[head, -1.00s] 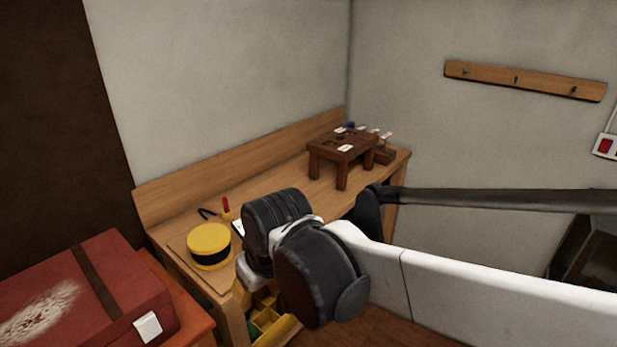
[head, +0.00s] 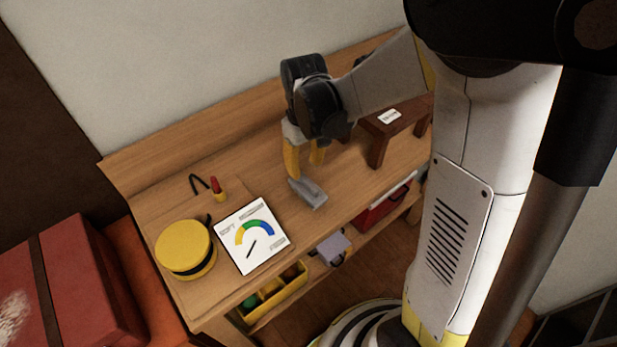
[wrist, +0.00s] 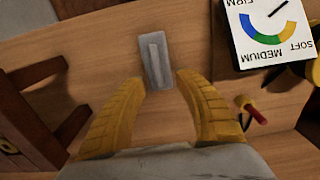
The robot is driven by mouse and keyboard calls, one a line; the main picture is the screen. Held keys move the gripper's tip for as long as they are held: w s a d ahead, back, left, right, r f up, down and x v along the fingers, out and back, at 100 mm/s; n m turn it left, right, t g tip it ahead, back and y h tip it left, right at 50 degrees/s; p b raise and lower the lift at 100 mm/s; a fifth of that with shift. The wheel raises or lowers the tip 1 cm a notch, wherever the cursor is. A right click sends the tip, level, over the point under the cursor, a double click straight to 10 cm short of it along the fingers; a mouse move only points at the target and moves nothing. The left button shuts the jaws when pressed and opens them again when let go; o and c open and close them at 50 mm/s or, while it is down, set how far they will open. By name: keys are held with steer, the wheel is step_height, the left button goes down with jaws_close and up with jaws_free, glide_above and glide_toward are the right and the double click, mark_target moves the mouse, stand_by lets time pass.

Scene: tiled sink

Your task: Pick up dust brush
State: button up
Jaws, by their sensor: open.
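A small grey block with a raised bar along its top lies on the wooden bench; I take it for the dust brush (head: 308,193), though no bristles show. In the wrist view the dust brush (wrist: 153,60) lies just beyond the fingertips, roughly in line with the gap between them. My gripper (head: 305,169) points down with its yellow fingers open and empty, close to the brush in the head view. The open fingers (wrist: 160,80) also show in the wrist view. I cannot tell the exact height of the fingertips above the bench.
A white dial card (head: 253,236), a yellow round tin (head: 184,247) and a red-and-yellow tool (head: 217,189) sit left of the brush. A dark wooden stand (head: 376,145) is to its right. A lower shelf holds a yellow box (head: 279,303). The bench around the brush is clear.

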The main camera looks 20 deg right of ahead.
mark_target(308, 182)
steer(key=shift+a+f, duration=0.1)
steer(key=shift+f, duration=0.8)
steer(key=f+b, duration=0.1)
steer(key=f, duration=0.1)
steer(key=f+b, duration=0.1)
steer(key=f, duration=0.1)
steer(key=f+b, duration=0.1)
steer(key=f, duration=0.1)
steer(key=shift+d, duration=0.4)
jaws_close()
